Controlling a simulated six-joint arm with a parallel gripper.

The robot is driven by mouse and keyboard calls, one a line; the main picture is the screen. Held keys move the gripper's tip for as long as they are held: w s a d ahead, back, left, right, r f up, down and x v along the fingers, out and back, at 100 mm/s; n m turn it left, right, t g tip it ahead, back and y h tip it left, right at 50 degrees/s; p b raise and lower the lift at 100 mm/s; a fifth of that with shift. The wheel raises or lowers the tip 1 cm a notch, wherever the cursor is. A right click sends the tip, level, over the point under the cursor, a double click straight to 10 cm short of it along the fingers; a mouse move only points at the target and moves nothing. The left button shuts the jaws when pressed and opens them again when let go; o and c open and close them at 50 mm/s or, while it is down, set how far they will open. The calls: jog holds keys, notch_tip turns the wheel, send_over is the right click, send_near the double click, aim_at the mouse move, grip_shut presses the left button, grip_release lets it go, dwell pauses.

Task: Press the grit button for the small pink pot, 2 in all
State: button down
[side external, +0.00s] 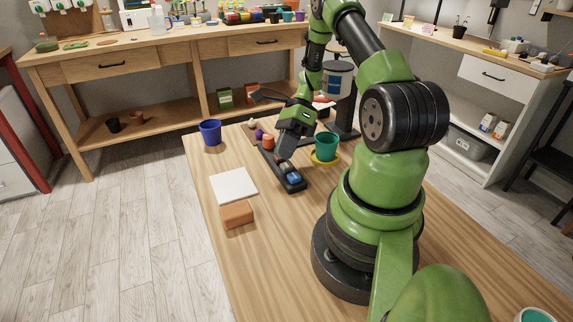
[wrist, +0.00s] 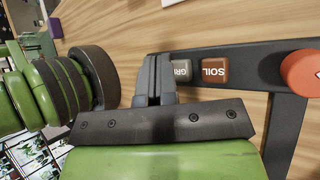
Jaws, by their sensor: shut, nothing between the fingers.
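A dark button panel (side external: 298,187) lies on the wooden table. In the wrist view the panel (wrist: 245,53) carries a grey button (wrist: 182,70), its label partly hidden and reading "GR", and a brown SOIL button (wrist: 214,70). My gripper (side external: 281,158) is shut and empty, pointing down over the panel. In the wrist view its fingertips (wrist: 154,62) lie at the grey button's left side and hide part of it; whether they touch it I cannot tell. A blue button (side external: 293,177) shows at the panel's near end. I cannot make out a small pink pot.
A red knob (wrist: 302,70) sits beyond the SOIL button. A green pot (side external: 326,146) stands on a yellow saucer (side external: 324,161) right of the panel. A blue pot (side external: 210,132), a white square (side external: 233,185) and an orange block (side external: 237,214) are to the left. The table's front is clear.

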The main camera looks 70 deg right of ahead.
aim_at(285, 164)
jog(key=shift+r, duration=2.5)
dwell(0.6)
notch_tip(285, 164, up, 4)
jog(key=shift+f, duration=0.1)
dwell(0.3)
jog(key=shift+f, duration=4.45)
jog(key=shift+f, duration=0.15)
jog(key=shift+f, duration=0.25)
